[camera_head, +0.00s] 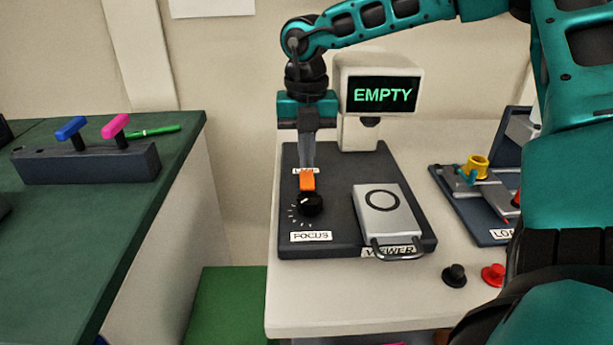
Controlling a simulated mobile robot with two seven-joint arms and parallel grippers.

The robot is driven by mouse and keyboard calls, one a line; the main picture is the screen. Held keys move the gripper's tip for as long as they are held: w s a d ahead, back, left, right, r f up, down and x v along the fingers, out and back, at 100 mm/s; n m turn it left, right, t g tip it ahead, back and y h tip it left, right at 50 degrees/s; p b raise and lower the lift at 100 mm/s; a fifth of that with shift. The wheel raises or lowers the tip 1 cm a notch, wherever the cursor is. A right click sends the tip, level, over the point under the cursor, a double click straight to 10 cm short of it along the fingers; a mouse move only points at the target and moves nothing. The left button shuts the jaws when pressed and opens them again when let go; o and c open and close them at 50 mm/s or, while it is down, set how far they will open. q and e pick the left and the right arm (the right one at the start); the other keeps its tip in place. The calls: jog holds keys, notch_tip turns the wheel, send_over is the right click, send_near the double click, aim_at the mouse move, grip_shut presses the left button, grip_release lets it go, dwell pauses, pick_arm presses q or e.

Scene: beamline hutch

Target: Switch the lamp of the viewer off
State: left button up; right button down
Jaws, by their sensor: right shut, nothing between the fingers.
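The viewer (290,224) is a dark base on the white table, with a light head whose screen (383,95) reads "EMPTY" in green. An orange switch (307,181) stands on the base's left side, below a label partly hidden by my gripper. My right gripper (307,166) points straight down, its fingers shut and empty, with the tips at or just above the orange switch; I cannot tell whether they touch. A black focus knob (311,204) sits just in front of the switch. A grey plate with a ring mark and a handle (384,212) is on the base's right. My left gripper is not in view.
Right of the viewer are a dark-based device with a yellow cup (477,166), a black knob (454,275) and a red knob (493,274). A green-topped bench (60,240) at left carries a box with blue and pink levers (85,164) and a green pen (153,131).

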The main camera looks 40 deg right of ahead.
aim_at(307, 173)
jog(key=shift+f+b, duration=1.05)
dwell(0.7)
jog(key=shift+s+r, duration=0.1)
jog(key=shift+r+p, duration=1.85)
jog(key=shift+r, duration=1.6)
